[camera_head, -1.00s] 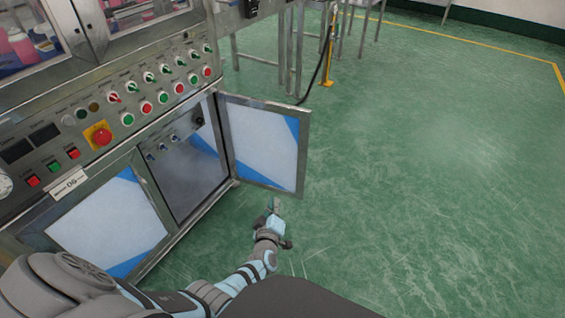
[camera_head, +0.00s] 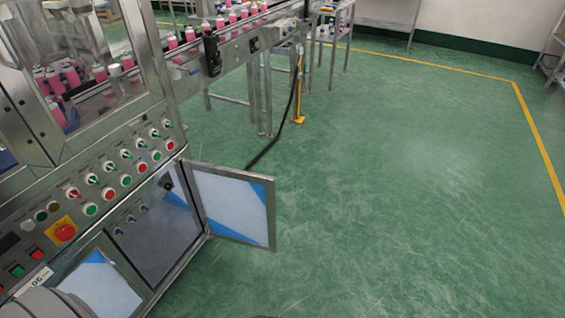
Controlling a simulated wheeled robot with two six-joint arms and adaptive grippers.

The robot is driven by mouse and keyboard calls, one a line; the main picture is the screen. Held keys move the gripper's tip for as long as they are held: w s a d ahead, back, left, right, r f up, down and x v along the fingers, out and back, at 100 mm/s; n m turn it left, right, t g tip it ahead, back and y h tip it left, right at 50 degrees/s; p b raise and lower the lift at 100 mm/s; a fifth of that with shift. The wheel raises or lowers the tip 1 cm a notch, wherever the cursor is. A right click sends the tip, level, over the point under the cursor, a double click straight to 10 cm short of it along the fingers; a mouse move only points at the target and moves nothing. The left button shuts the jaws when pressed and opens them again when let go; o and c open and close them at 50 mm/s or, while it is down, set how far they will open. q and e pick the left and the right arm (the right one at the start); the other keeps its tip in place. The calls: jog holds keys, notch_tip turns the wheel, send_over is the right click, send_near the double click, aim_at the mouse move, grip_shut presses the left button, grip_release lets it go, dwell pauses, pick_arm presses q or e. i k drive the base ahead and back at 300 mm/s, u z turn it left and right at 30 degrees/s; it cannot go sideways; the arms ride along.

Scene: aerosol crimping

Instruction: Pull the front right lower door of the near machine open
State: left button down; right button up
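The near machine (camera_head: 160,105) stands at the left, with a control panel of buttons and switches above its lower doors. Its front right lower door (camera_head: 233,207), a metal frame with a white and blue panel, stands swung wide open to the right. Behind it the cabinet opening (camera_head: 160,235) shows a grey inside with small valves or knobs. The left lower door (camera_head: 102,287) is shut and partly cut off by the bottom edge. Neither of my grippers shows; a grey part of my arm is at the lower left corner.
A conveyor (camera_head: 235,40) with pink bottles runs back from the machine. A yellow post (camera_head: 298,95) and black cable (camera_head: 270,145) stand behind the open door. Green floor (camera_head: 400,200) is clear to the right, with a yellow line farther off.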

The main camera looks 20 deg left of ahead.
aim_at(238, 206)
jog(key=i, duration=4.05)
jog(key=u, duration=2.25)
jog(key=i, duration=2.15)
jog(key=u, duration=1.75)
